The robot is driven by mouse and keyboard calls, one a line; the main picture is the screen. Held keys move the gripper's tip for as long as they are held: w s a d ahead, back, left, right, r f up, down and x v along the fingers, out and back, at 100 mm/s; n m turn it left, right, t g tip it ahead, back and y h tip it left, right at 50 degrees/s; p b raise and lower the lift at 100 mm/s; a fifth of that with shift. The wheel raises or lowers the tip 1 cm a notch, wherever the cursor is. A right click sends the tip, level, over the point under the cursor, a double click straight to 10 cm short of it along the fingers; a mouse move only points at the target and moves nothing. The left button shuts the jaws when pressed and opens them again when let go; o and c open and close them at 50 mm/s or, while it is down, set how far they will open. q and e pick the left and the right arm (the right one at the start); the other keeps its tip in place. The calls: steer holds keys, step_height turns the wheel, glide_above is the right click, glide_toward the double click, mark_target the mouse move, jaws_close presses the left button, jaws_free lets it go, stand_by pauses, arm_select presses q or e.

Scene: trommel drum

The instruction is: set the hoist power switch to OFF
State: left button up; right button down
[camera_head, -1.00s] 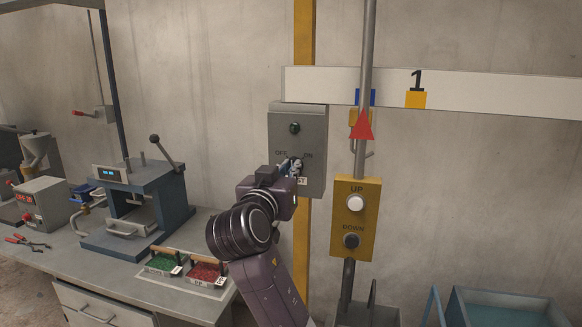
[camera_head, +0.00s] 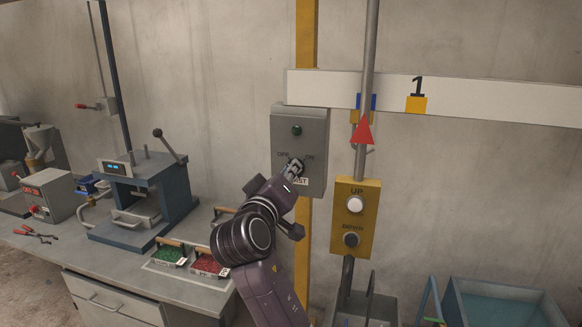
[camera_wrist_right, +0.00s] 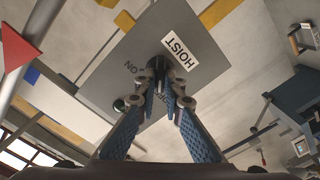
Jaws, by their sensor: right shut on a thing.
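The grey hoist switch box (camera_head: 314,122) is fixed to the wall and yellow post, with a round green lamp (camera_head: 296,130) above the OFF and ON markings. A dark rotary knob (camera_wrist_right: 160,65) stands out from its face, beside the white HOIST label (camera_wrist_right: 180,54) in the right wrist view. My right gripper (camera_head: 294,168) is at the knob; in the wrist view its two blue-padded fingers (camera_wrist_right: 160,90) are shut on it. The fingers hide much of the knob, so I cannot tell which marking it points to. My left gripper is not in view.
A yellow UP/DOWN pendant (camera_head: 356,217) hangs just right of the box beside a grey pole (camera_head: 368,60). A workbench (camera_head: 190,291) with a blue press (camera_head: 150,197) and trays of green and red pieces is at left. A blue bin (camera_head: 505,300) stands lower right.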

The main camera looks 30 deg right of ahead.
steer(key=shift+f, duration=0.15)
stand_by(0.3)
steer(key=c, duration=2)
jaws_free()
steer(key=shift+c, duration=0.2)
steer(key=shift+a, duration=0.1)
steer(key=v, duration=0.7)
steer(key=shift+s+a, duration=0.15)
steer(key=shift+a, duration=0.05)
